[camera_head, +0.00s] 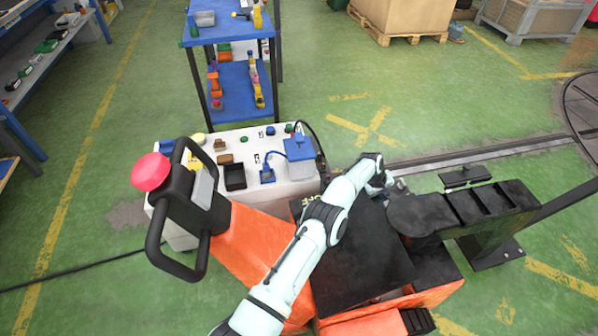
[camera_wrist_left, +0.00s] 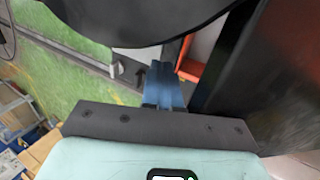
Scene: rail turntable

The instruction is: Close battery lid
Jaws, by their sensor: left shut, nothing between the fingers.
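The battery lid appears to be the broad black panel (camera_head: 372,258) on the orange vehicle (camera_head: 265,245) in the head view. Whether it lies fully flat or is tilted I cannot tell. My left arm crosses over its left part. My left gripper (camera_head: 388,184) is beyond the lid's far edge, close to the black seat (camera_head: 425,213). In the left wrist view, the blue fingers (camera_wrist_left: 164,85) are together and empty. A dark panel (camera_wrist_left: 250,85), probably the lid, is right of them, with a strip of orange body beyond. Contact cannot be told. My right gripper is not in view.
The vehicle's handle with a red knob (camera_head: 151,171) stands at left. A white control box (camera_head: 222,150) is behind it. A blue cart (camera_head: 238,75) stands farther back. Green floor (camera_head: 335,90) is open at back centre; a rail (camera_head: 490,152) crosses at right.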

